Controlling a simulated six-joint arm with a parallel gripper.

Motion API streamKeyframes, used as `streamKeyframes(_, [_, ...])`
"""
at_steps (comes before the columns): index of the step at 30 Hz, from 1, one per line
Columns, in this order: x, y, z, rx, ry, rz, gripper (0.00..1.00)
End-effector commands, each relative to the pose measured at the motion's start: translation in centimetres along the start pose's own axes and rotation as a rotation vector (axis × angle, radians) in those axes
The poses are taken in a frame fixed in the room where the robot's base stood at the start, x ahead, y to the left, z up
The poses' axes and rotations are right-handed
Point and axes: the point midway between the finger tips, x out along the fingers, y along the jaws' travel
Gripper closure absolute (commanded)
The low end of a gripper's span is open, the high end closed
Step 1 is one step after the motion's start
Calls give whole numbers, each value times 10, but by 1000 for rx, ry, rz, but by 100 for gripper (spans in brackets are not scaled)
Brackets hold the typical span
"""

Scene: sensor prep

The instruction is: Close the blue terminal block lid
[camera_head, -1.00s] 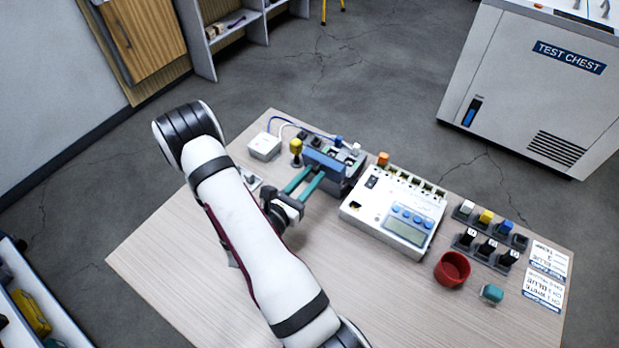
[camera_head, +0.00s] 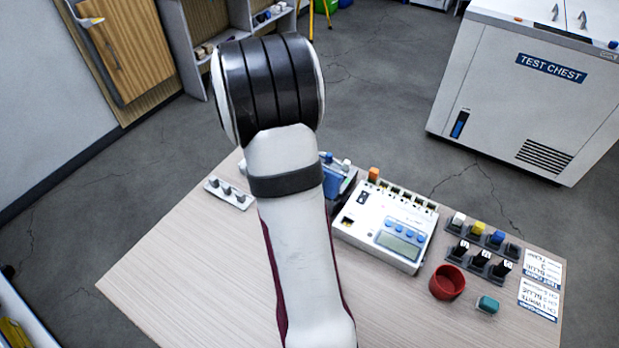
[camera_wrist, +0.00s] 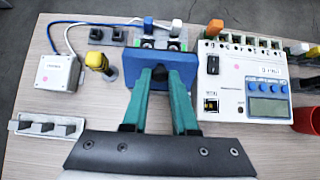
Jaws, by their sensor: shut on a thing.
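The blue terminal block lid (camera_wrist: 162,56) is in the upper middle of the wrist view, in front of a row of sockets holding a blue plug (camera_wrist: 148,24) and a white plug (camera_wrist: 176,27). My gripper (camera_wrist: 161,73) has its two teal fingers on the lid, shut on it with a small gap between them. The lid covers the near part of the block; I cannot tell its exact tilt. In the head view a bit of the blue lid (camera_head: 334,184) shows right of my arm, which hides my gripper and most of the block.
A white meter (camera_wrist: 245,85) stands close right of the block. A white box (camera_wrist: 57,72) and a yellow-topped knob (camera_wrist: 97,62) are to the left, with a grey switch strip (camera_wrist: 45,126) nearer. A red cup (camera_head: 447,282) and teal block (camera_head: 488,304) sit at the table's right.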

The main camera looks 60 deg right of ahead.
Motion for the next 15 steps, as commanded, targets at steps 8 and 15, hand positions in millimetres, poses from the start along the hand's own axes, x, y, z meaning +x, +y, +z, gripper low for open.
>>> streamKeyframes(8, [4,0,5,1,69,-1,100])
streamKeyframes(15, [4,0,4,-2,83,-1,100])
